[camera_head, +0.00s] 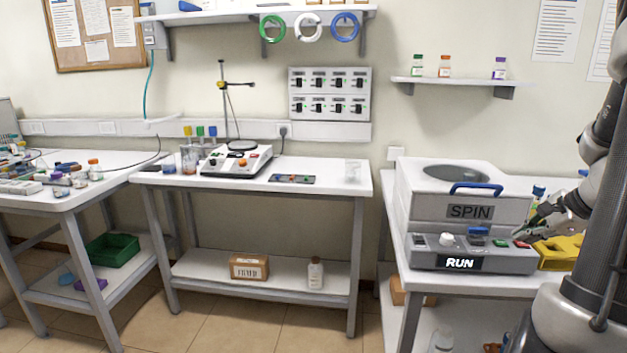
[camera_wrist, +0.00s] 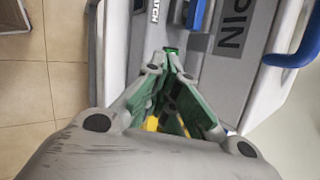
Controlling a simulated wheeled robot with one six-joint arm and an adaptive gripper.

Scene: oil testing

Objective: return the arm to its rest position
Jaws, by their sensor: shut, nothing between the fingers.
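My arm reaches in from the right edge in the head view. My gripper (camera_head: 518,234) is shut and empty, its fingertips close to the right end of the centrifuge's front control panel. I cannot tell whether they touch it. In the wrist view the green-lined fingers of my gripper (camera_wrist: 171,52) come together beside the panel, and the blue handle (camera_wrist: 300,45) shows at the right.
A yellow holder (camera_head: 560,251) stands right of the centrifuge, close to my gripper. A wall shelf (camera_head: 455,81) with three small bottles hangs above. The middle table (camera_head: 330,180) carries a stirrer (camera_head: 236,160). Tiled floor (camera_head: 230,325) lies open in front.

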